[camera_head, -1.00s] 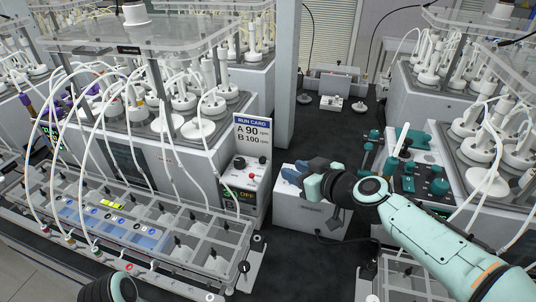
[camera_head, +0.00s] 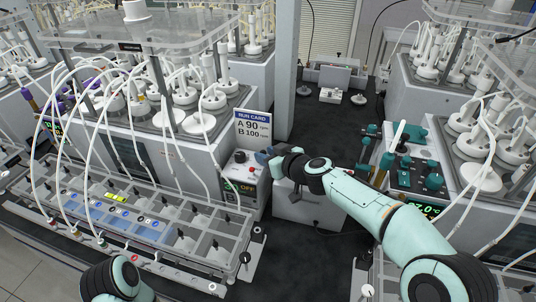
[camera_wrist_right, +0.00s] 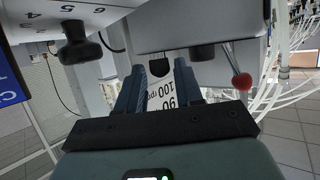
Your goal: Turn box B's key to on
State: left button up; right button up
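The control box (camera_head: 262,190) stands below the run card (camera_head: 252,131), with a red button (camera_head: 252,169), a black knob (camera_head: 240,158) and a display (camera_head: 240,188) that seems to read OFF. My right gripper (camera_head: 265,157) is at the box's upper right front. Contact cannot be told. No box letter or key is clearly readable. My left gripper is out of view; only its arm shows at bottom left.
A numbered dial's black knob (camera_wrist_right: 76,45) and a red ball-ended lever (camera_wrist_right: 242,81) flank the fingers. A white box (camera_head: 308,207) stands under my right forearm. White tubes and a grey tray (camera_head: 215,262) lie left. The dark bench top between the reactors is partly clear.

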grip_shut()
jog(key=shift+s+a+m+t+h+p, duration=0.2)
jog(key=shift+a+m+t+h+p, duration=0.2)
jog(key=shift+m+h, duration=0.5)
jog(key=m+t+h+p, duration=0.1)
jog(key=m+h+p, duration=0.1)
jog(key=p, duration=0.1)
jog(key=shift+a+r+m+h, duration=0.1)
jog(key=shift+a+m+h, duration=0.05)
jog(key=shift+m+h, duration=0.2)
jog(key=shift+h+p, duration=0.25)
jog(key=shift+p, duration=0.05)
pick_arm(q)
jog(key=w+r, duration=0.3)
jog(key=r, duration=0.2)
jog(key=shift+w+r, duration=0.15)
